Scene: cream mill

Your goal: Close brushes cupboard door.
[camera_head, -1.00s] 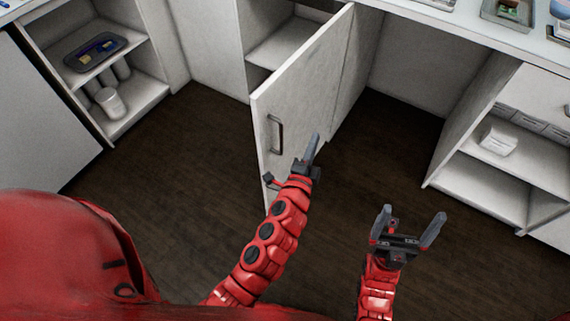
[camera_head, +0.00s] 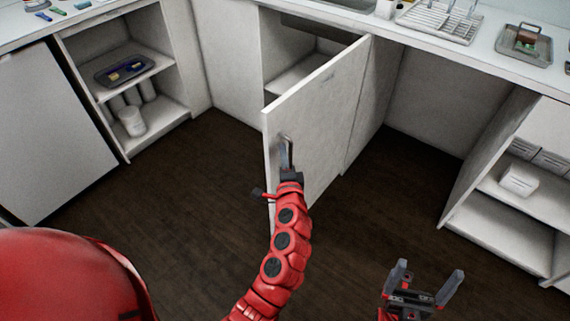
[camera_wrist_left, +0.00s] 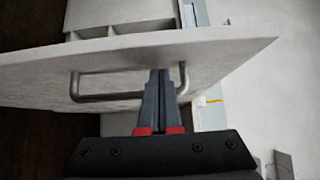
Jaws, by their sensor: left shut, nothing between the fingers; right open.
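A white cupboard door (camera_head: 312,125) stands open under the counter in the middle of the head view; I cannot tell whether it is the brushes cupboard's door. In the left wrist view the door (camera_wrist_left: 225,50) carries a metal bar handle (camera_wrist_left: 105,97). My left gripper (camera_head: 287,145) is shut and empty, with its fingertips at the handle. In the left wrist view the shut fingers (camera_wrist_left: 162,75) overlap the right part of the handle; I cannot tell whether they touch it. My right gripper (camera_head: 431,268) is open and empty, low at the right, away from the door.
An open cupboard (camera_head: 65,45) at the left holds a tray (camera_head: 126,77) with blue and yellow items above white containers (camera_head: 131,121). Open shelves (camera_head: 495,235) stand at the right. The dark floor (camera_head: 190,190) is clear. A counter (camera_head: 480,60) runs along the back.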

